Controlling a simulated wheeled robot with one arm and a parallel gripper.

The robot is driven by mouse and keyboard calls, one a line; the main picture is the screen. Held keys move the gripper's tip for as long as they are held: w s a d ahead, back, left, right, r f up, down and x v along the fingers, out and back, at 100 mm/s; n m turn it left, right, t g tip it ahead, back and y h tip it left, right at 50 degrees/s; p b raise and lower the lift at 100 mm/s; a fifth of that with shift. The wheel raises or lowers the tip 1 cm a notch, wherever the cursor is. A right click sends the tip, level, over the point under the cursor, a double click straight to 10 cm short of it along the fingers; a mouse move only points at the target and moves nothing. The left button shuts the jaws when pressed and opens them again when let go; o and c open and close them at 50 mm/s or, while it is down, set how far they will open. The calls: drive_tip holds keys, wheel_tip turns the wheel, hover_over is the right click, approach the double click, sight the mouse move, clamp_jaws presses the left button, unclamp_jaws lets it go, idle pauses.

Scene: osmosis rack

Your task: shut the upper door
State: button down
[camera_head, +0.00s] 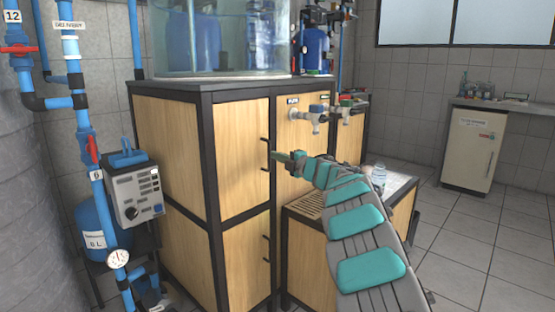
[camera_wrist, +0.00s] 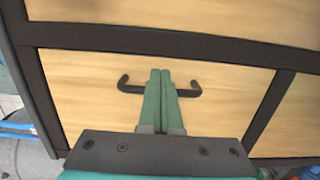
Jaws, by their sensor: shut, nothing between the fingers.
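The upper door (camera_head: 240,150) is a light wood panel in the black-framed cabinet. It looks flush with the frame, though a small gap would be hard to see. Its black bar handle (camera_head: 264,155) is upright near the right edge. My gripper (camera_head: 275,156) is shut and empty, with its green fingertips at the handle. In the wrist view, my gripper (camera_wrist: 160,72) lies across the middle of the handle (camera_wrist: 131,87), hiding that part, in front of the wood panel (camera_wrist: 85,90). I cannot tell whether the fingers touch the handle or the panel.
A lower door (camera_head: 243,262) with its own handle is below. A low wood cabinet with a grated top (camera_head: 310,203) stands to the right, under my arm. Taps (camera_head: 318,112) stick out above it. A glass tank (camera_head: 220,40) sits on top. Open tiled floor (camera_head: 470,250) is at right.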

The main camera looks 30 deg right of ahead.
drive_tip(key=d+v, duration=0.1)
drive_tip(key=v, duration=1)
drive_tip(key=shift+d+b, duration=0.15)
drive_tip(key=shift+b, duration=0.3)
